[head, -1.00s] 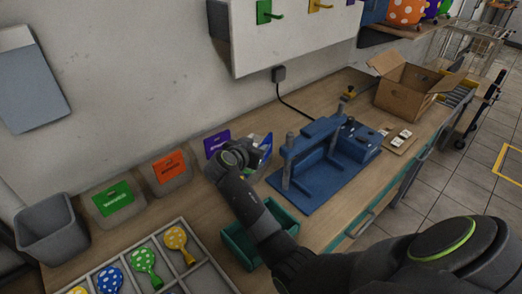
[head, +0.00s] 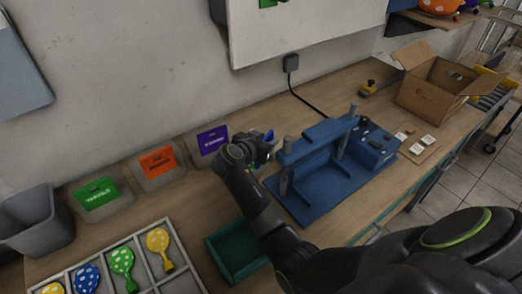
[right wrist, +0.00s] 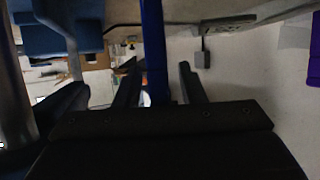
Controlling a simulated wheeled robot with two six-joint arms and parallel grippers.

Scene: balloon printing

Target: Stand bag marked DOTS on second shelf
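My right gripper (head: 266,150) is at the back of the table, between the purple-labelled bag (head: 212,141) and the blue press. It is shut on a blue bag (head: 270,142), seen nearly edge-on and mostly hidden by the gripper in the head view. In the right wrist view the bag (right wrist: 154,45) is a narrow blue strip between the fingers (right wrist: 158,85). I cannot read its marking. Bags with orange (head: 157,163) and green (head: 98,196) labels stand along the wall. The left gripper is not in view.
The blue press (head: 325,165) stands just right of the gripper. A teal tray (head: 211,254) lies in front. A divided tray (head: 187,241) holds several balloons. A grey bin (head: 40,225) is at left. An open carton (head: 430,98) and a wall shelf (head: 410,20) are at right.

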